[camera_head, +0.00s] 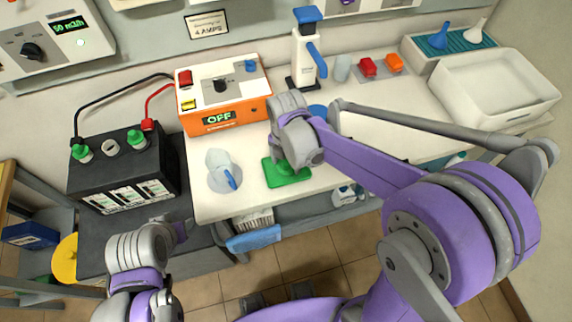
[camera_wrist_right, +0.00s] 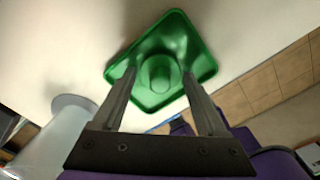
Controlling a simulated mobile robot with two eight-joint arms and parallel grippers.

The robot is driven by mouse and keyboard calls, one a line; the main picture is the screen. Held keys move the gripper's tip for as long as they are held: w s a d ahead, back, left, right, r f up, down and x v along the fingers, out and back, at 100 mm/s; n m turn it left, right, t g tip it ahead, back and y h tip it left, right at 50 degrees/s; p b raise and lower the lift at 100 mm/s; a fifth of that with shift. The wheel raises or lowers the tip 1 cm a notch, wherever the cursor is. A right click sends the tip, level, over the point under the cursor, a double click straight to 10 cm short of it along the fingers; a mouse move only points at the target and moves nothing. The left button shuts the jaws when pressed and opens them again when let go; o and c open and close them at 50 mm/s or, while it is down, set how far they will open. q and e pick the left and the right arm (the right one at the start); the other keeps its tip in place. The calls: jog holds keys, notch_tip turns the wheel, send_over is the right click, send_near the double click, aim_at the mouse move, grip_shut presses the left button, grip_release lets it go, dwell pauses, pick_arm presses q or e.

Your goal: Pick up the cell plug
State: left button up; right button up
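The green cell plug (camera_wrist_right: 158,74) stands in the middle of a small green tray (camera_wrist_right: 196,62) in the right wrist view. The tray also shows on the white bench in the head view (camera_head: 288,180), where my right wrist hides the plug. My right gripper (camera_wrist_right: 158,78) is open, with one finger on each side of the plug in the picture; I cannot tell whether they touch it. My left gripper (camera_head: 180,232) is low at the left, beside the bench's front edge; its fingers are not clear.
A black battery (camera_head: 125,175) with green plugs stands left. An orange charger (camera_head: 225,100) reading OFF is at the back. A clear jug (camera_head: 220,165) stands left of the tray. A pump bottle (camera_head: 305,55) and a white basin (camera_head: 497,88) are farther back.

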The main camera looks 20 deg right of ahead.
jog(key=c, duration=0.9)
jog(key=shift+r, duration=0.1)
